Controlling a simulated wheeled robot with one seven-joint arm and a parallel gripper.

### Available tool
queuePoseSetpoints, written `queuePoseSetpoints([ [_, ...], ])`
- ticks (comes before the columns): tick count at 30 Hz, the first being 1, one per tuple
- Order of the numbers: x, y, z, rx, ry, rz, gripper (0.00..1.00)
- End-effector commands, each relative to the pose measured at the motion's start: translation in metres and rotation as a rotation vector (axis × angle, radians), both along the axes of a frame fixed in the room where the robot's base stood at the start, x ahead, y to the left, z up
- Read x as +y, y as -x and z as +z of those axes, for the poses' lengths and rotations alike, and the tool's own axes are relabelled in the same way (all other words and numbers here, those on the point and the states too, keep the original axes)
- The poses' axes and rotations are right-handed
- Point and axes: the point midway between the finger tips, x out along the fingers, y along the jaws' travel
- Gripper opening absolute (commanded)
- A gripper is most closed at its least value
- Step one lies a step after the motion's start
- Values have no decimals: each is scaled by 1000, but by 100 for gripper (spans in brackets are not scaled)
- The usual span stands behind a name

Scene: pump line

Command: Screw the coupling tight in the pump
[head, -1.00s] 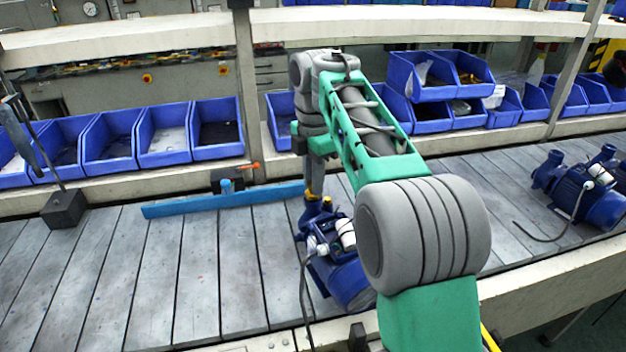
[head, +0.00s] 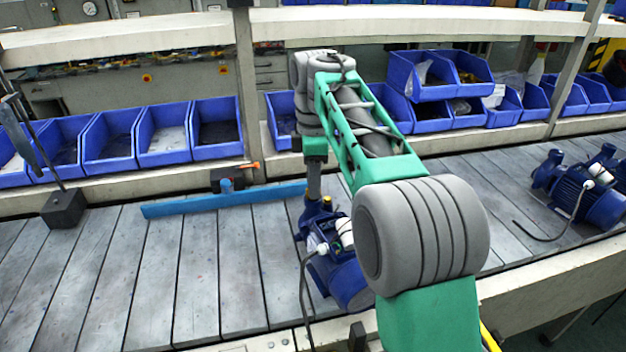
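The blue pump (head: 350,283) lies on the grey slatted line, partly hidden behind my arm. Its blue port points up at its far left end. A small brass-yellow spot (head: 326,201) shows at the top of this port; it may be part of the coupling, but it is too small to be sure. My gripper (head: 314,196) points straight down at the port, with its tip at or just above the port's top. The fingers are too small to tell whether they are open or shut on anything.
A long blue bar (head: 222,200) lies left of the pump. A dark block with a rod (head: 64,208) stands at far left. Another blue pump (head: 585,195) with a loose cable stands at right. Blue bins (head: 165,135) line the back. The left slats are clear.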

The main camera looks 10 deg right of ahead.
Motion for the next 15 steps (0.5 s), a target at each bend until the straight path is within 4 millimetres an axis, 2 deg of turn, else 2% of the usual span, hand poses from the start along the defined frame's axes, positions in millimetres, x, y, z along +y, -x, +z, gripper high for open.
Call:
queuePoseSetpoints([
  [6, 0, 0, 1, -2, 0, 17, 38],
  [12, 0, -1, 2, -3, -1, 294, 38],
  [15, 0, 0, 1, -4, 0, 305, 38],
])
